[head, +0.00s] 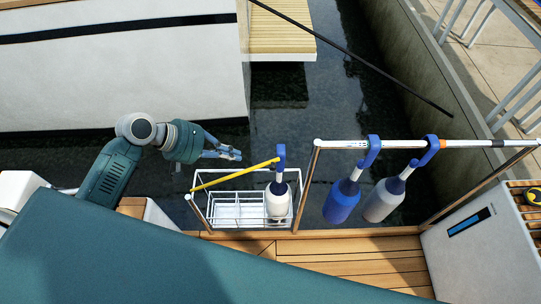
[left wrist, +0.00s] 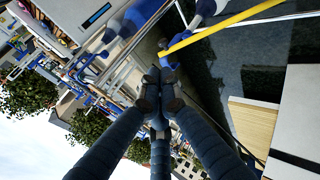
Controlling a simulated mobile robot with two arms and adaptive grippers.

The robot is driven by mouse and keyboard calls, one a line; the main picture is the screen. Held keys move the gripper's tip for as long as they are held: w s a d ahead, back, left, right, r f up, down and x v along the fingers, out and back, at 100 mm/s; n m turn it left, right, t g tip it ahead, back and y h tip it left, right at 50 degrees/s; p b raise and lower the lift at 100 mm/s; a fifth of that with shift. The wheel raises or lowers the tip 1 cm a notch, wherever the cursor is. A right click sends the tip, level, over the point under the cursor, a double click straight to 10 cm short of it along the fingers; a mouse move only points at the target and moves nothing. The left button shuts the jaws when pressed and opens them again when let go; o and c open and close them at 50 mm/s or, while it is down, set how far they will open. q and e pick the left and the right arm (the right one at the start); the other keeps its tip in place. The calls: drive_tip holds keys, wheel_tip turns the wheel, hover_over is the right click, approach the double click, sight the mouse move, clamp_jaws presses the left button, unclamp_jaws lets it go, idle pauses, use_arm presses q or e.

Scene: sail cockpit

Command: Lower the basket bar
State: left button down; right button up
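The yellow basket bar (head: 232,174) slants above the white wire basket (head: 237,221), its left end low near the basket's left side and its right end higher, by a blue hook. A white fender (head: 277,201) with that blue hook stands in the basket's right part. My left gripper (head: 240,156) is above and behind the bar, over the water, apart from it. Its fingertips are together with nothing between them; they also show in the left wrist view (left wrist: 160,75), where the yellow bar (left wrist: 225,25) runs beyond them. My right gripper is not in view.
A blue fender (head: 342,200) and a grey-white fender (head: 383,200) hang from the white rail (head: 400,144) to the right. The wooden deck (head: 350,255) lies in front. A white hull (head: 120,70) and dock stand behind the water.

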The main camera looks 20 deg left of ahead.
use_arm(q)
drive_tip(key=p, duration=0.2)
approach(274, 167)
drive_tip(key=x, duration=0.5)
drive_tip(key=shift+w+d, duration=0.2)
drive_tip(key=shift+w+d+f, duration=0.15)
drive_tip(key=shift+d+f, duration=0.05)
drive_tip(key=shift+f, duration=0.3)
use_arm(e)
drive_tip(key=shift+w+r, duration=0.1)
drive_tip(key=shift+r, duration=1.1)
use_arm(q)
drive_tip(key=shift+d, duration=0.1)
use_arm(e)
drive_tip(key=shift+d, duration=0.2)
